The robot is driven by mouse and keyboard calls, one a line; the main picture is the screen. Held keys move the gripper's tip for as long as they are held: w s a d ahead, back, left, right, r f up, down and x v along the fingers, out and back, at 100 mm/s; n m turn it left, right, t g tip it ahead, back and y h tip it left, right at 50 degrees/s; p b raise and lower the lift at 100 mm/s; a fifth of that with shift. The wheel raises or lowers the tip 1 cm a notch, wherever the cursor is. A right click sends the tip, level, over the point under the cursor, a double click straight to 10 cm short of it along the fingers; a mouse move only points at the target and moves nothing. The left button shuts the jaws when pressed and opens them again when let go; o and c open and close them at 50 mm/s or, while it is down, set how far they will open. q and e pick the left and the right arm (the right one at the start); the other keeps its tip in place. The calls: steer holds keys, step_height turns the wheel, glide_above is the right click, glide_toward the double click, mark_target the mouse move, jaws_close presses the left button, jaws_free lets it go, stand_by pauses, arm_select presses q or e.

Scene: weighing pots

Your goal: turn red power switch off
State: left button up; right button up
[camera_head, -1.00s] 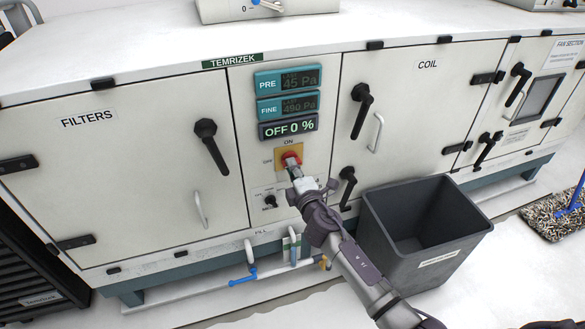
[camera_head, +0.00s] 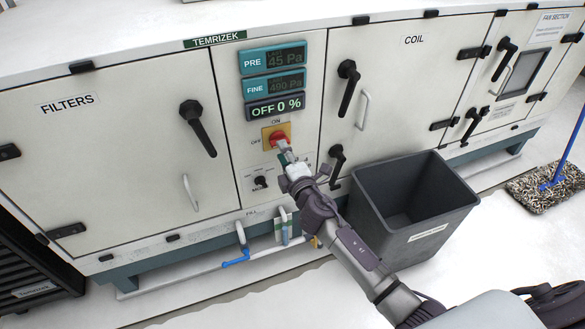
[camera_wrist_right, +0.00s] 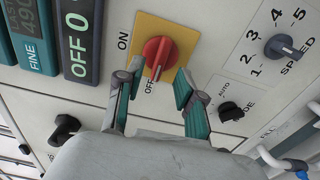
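The red power switch (camera_head: 277,136) sits on a yellow plate in the white cabinet's control panel. It also shows in the right wrist view (camera_wrist_right: 158,52), where its knob points toward the OFF label. The display (camera_head: 275,107) above it reads OFF 0 %. My right gripper (camera_head: 285,150) is just in front of and below the switch. In the right wrist view its two fingers (camera_wrist_right: 155,90) are spread apart with nothing between them, a little back from the knob. My left gripper is not in view.
A dark grey bin (camera_head: 405,215) stands on the floor right of my right forearm. Black door handles (camera_head: 197,127) and pipes with a blue valve (camera_head: 237,260) stick out from the cabinet. A speed knob (camera_wrist_right: 285,47) is near the switch.

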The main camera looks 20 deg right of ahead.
steer(key=s, duration=0.9)
steer(key=shift+s+d, duration=0.15)
steer(key=shift+s, duration=0.1)
